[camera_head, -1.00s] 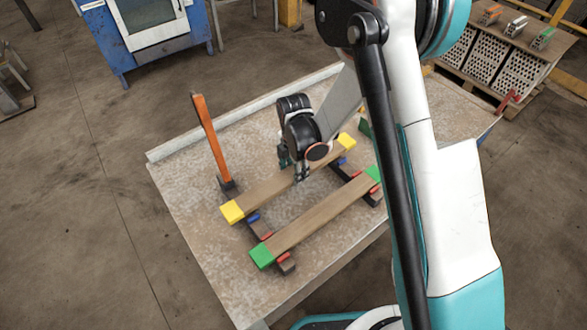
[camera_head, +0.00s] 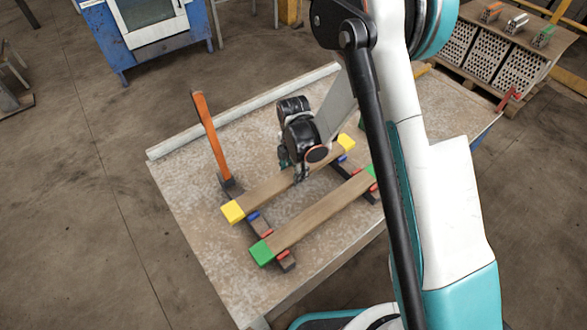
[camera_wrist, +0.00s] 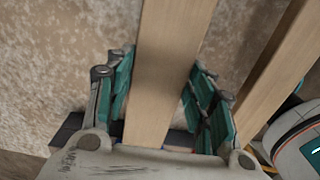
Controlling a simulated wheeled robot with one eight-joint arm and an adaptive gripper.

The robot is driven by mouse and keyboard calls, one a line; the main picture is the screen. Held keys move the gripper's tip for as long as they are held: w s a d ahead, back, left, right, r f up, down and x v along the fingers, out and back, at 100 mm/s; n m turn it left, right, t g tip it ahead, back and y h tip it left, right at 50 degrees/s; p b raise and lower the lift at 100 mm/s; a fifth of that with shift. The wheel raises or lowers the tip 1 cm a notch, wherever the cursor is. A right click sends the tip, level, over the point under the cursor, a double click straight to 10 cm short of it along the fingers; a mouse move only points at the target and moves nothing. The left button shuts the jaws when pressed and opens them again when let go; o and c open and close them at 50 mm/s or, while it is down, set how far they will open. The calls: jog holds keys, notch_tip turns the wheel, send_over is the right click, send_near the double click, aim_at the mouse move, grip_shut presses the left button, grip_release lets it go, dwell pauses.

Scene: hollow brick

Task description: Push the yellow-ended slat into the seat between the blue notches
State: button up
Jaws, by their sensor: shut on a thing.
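The yellow-ended slat (camera_head: 272,191) is a long wooden strip lying across two dark rails (camera_head: 263,228) on the table. Its near yellow end (camera_head: 233,211) and far yellow end (camera_head: 346,143) both show. A blue notch (camera_head: 253,215) shows on the near rail, right beside the slat; another blue piece (camera_head: 343,158) shows by the far end. The opposite notch sides are hidden. My gripper (camera_head: 299,178) is shut on the slat near its middle. In the wrist view, my gripper's teal fingers (camera_wrist: 160,98) flank the slat (camera_wrist: 170,55). Whether it is fully seated cannot be told.
A green-ended slat (camera_head: 315,210) lies parallel on the right, between red notches (camera_head: 267,233). An orange-handled hammer (camera_head: 211,138) stands head-down left of the slats. The table (camera_head: 190,200) is bare at left. A raised ledge (camera_head: 240,113) runs along its back edge.

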jog(key=shift+f, duration=0.5)
dwell(0.3)
jog(key=o, duration=1.4)
jog(key=shift+r, duration=0.1)
notch_tip(320, 180, up, 12)
